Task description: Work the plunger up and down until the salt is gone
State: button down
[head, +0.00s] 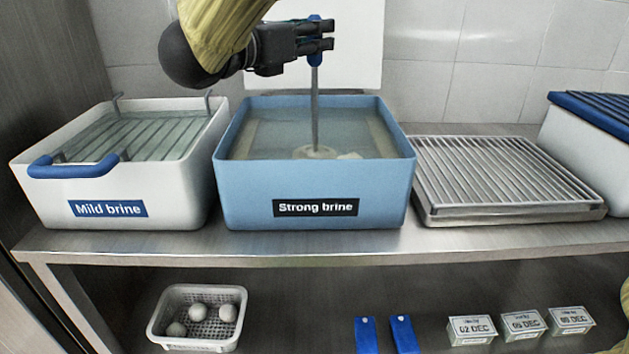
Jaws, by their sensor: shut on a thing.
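My gripper (318,37) is shut on the blue handle of the plunger (315,100), above the blue basin labelled "Strong brine" (245,190). The plunger's metal rod stands upright in the basin. Its pale round foot shows at the surface of the liquid, near the front of the basin. The liquid (270,130) is greyish and see-through. A small whitish patch (350,156) lies just right of the foot; I cannot tell if it is salt. The basin's bottom is not clearly visible.
A white "Mild brine" tub (180,190) with a slatted rack and blue handle stands left. A wire rack on a tray (510,175) stands right, then a blue-lidded tub (580,145). Below are a basket of white balls (163,320), blue tags (365,335) and dated blocks (472,328).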

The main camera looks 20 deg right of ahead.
aim_at(315, 67)
jog(key=shift+f+b, duration=2.75)
jog(key=shift+b, duration=0.4)
jog(key=shift+r+p, duration=0.7)
jog(key=shift+r, duration=2.25)
jog(key=shift+r+p, duration=1.15)
jog(key=shift+r, duration=1.45)
